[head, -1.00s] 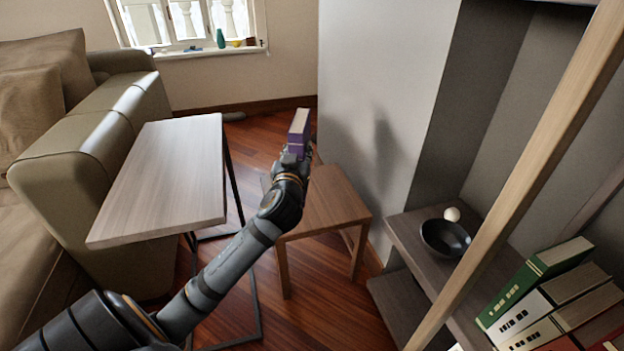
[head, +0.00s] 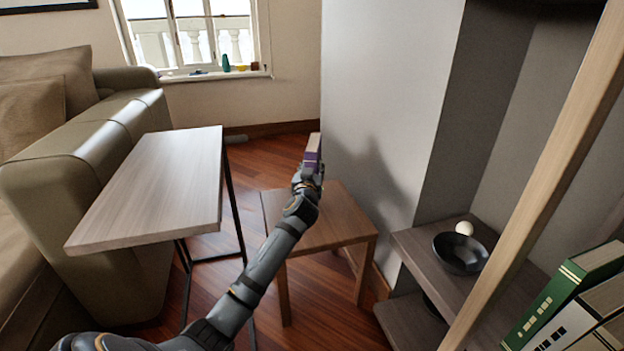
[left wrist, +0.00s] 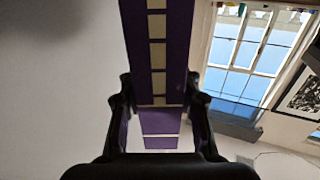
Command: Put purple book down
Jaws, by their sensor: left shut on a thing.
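The purple book (head: 312,148) is held upright in my left gripper (head: 308,174), in the air near the white wall corner. In the head view it shows above the far side of a small wooden stool (head: 335,222). In the left wrist view the book's purple spine with pale bands (left wrist: 157,50) runs between the two dark fingers (left wrist: 158,105), which are shut on it. The stool top is bare. The right gripper is not in view.
A grey-brown side table (head: 155,185) with a bare top stands left of the stool, beside a sofa (head: 75,170). At right, a shelf holds a dark bowl (head: 460,254), a white ball (head: 464,228) and several books, including a green one (head: 565,295). A wooden post (head: 530,170) stands in front.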

